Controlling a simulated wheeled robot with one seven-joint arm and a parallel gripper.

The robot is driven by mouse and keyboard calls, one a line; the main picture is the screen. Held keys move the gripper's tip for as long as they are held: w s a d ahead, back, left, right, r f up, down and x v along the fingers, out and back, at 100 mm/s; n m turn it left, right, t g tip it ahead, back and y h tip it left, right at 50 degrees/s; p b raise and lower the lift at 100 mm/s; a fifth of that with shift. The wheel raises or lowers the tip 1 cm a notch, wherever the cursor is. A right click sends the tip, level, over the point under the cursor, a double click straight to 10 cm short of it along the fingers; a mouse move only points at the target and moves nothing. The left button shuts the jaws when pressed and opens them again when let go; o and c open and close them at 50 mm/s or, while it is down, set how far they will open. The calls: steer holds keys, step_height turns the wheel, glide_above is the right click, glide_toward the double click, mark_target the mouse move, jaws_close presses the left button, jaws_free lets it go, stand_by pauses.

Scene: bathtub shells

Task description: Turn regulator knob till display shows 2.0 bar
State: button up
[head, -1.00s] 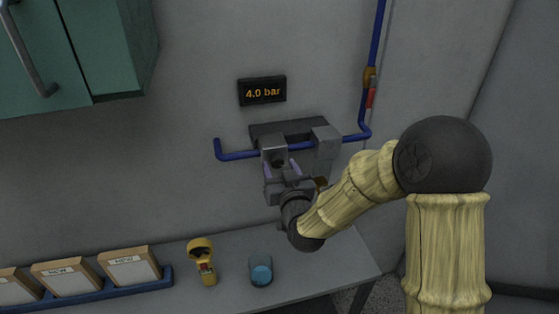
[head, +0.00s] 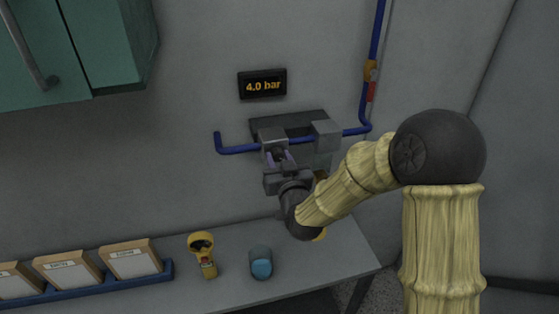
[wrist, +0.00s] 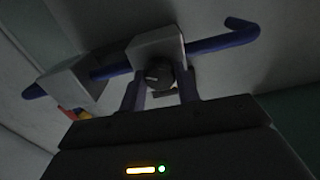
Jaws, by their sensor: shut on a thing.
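The display (head: 263,85) on the wall reads 4.0 bar. Below it, a grey regulator block (head: 271,137) sits on the blue pipe (head: 237,150). The regulator knob (wrist: 159,75) is a dark round piece on the front of the block in the wrist view, with a light mark on its face. My gripper (head: 280,158) is at the knob, with one finger on each side of it. In the wrist view my gripper (wrist: 160,92) is shut on the knob. In the head view the knob is mostly hidden by my gripper.
A second grey block (head: 326,134) is on the pipe to the right. A green cabinet (head: 110,45) hangs upper left.

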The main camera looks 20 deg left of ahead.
steer(key=shift+f, duration=0.1)
steer(key=n+b, duration=0.4)
steer(key=b, duration=0.2)
steer(key=shift+f, duration=0.15)
steer(key=shift+r+n+b, duration=0.2)
steer(key=shift+n+b, duration=1.45)
steer(key=shift+n, duration=0.15)
steer(key=o, duration=1)
steer(key=shift+s, duration=0.1)
steer(key=b+v, duration=0.5)
steer(key=v, duration=1.2)
steer(key=shift+s+b, duration=0.15)
steer(key=shift+b, duration=0.15)
